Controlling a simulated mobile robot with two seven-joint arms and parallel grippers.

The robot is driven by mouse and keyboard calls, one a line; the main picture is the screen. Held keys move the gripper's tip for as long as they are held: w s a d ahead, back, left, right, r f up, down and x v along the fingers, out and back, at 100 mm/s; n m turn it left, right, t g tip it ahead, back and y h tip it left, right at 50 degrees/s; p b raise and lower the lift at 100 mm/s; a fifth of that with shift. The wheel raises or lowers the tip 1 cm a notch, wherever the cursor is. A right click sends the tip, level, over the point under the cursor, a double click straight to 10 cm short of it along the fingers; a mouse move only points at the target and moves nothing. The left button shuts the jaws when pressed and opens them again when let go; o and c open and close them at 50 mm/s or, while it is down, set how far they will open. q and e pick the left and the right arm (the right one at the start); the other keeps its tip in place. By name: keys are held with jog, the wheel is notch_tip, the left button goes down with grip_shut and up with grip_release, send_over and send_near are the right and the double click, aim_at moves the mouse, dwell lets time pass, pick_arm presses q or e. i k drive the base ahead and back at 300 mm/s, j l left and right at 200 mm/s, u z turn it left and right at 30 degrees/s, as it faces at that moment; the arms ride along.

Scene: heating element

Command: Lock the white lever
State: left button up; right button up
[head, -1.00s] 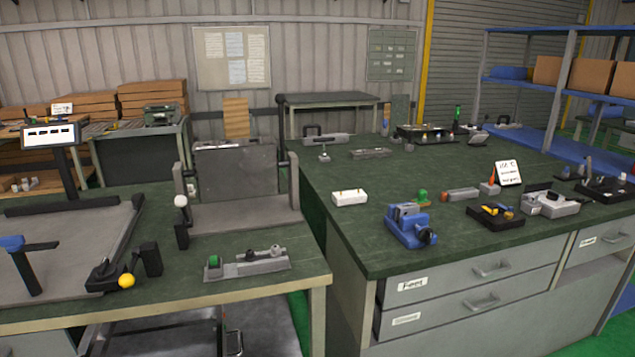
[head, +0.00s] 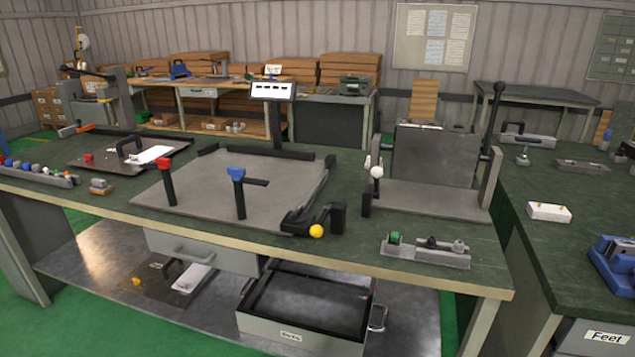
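A short dark lever with a white ball knob (head: 376,172) stands at the front left of an upright grey plate fixture (head: 434,156). The knob is at the top, beside the fixture's left side. Whether the lever is locked cannot be told from here. Neither of my grippers is in view.
On the same green workbench are a blue-topped lever (head: 237,175), a red-topped lever (head: 165,164), a yellow ball knob (head: 316,231) and a small grey block with a green button (head: 425,251). A black-framed open drawer (head: 310,300) juts out below. Green floor lies in front.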

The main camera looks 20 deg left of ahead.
aim_at(376, 172)
jog(key=u, duration=0.25)
jog(key=i+j, duration=0.1)
jog(key=j, duration=0.3)
jog(key=i+j, duration=0.15)
jog(key=j, duration=0.25)
jog(key=i+j, duration=0.1)
jog(key=j, duration=0.25)
jog(key=i+j, duration=0.1)
jog(key=j, duration=0.3)
jog(key=z, duration=1.85)
jog(key=i+j, duration=0.15)
